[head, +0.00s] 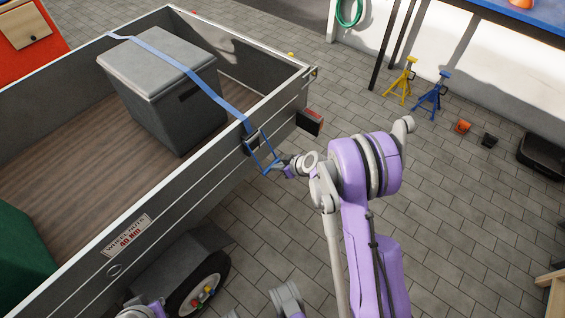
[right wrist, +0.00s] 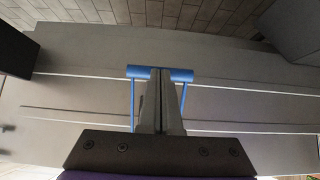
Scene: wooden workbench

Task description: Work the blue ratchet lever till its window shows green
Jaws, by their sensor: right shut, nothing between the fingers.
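The blue lever (head: 265,162) is a thin frame hanging outward from the dark ratchet (head: 252,142) on the trailer's outer side wall. A blue strap (head: 185,68) runs from the ratchet over a grey lidded box. My right gripper (head: 279,166) is at the lever's outer end, shut and empty. In the right wrist view the lever's crossbar (right wrist: 183,74) shows on both sides of my shut fingers (right wrist: 160,74), which cover its middle. I cannot tell whether they touch it. The window's colour cannot be made out. My left gripper is not in view.
The trailer (head: 130,234) has a wooden floor carrying the grey box (head: 160,85). A tail light (head: 310,121) sticks out near the ratchet, and a wheel (head: 200,288) stands below. Yellow (head: 402,82) and blue (head: 432,97) stands are farther off. Paving to the right is mostly clear.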

